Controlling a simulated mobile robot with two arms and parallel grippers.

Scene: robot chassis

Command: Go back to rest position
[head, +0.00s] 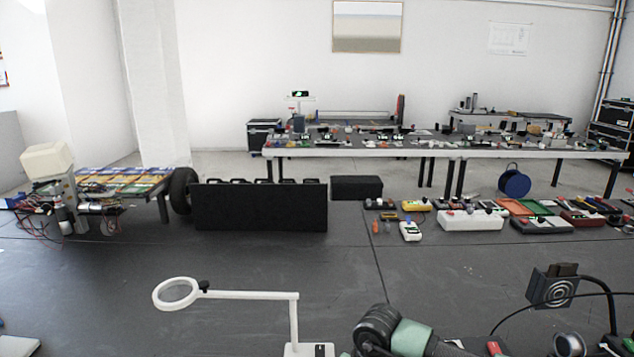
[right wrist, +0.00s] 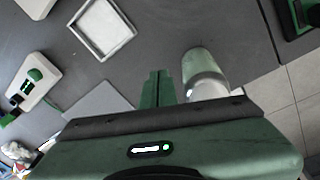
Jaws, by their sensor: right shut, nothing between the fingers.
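My right gripper (right wrist: 157,78) shows in the right wrist view, with its green fingers together and nothing between them. It is above a dark grey surface. A green and white cylinder (right wrist: 203,75) is just to the right of the fingers; I cannot tell whether it touches them. In the head view a black and green rounded part (head: 410,337) shows at the bottom edge, and I cannot tell whether it belongs to my right arm. My left gripper is in neither view.
A white ring-headed lamp (head: 295,315) stands on the dark near surface (head: 90,290). A fan-like device (head: 553,288) is at right. In the right wrist view, a white square tray (right wrist: 75,35) and a pale device with a green button (right wrist: 42,88) lie to the left.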

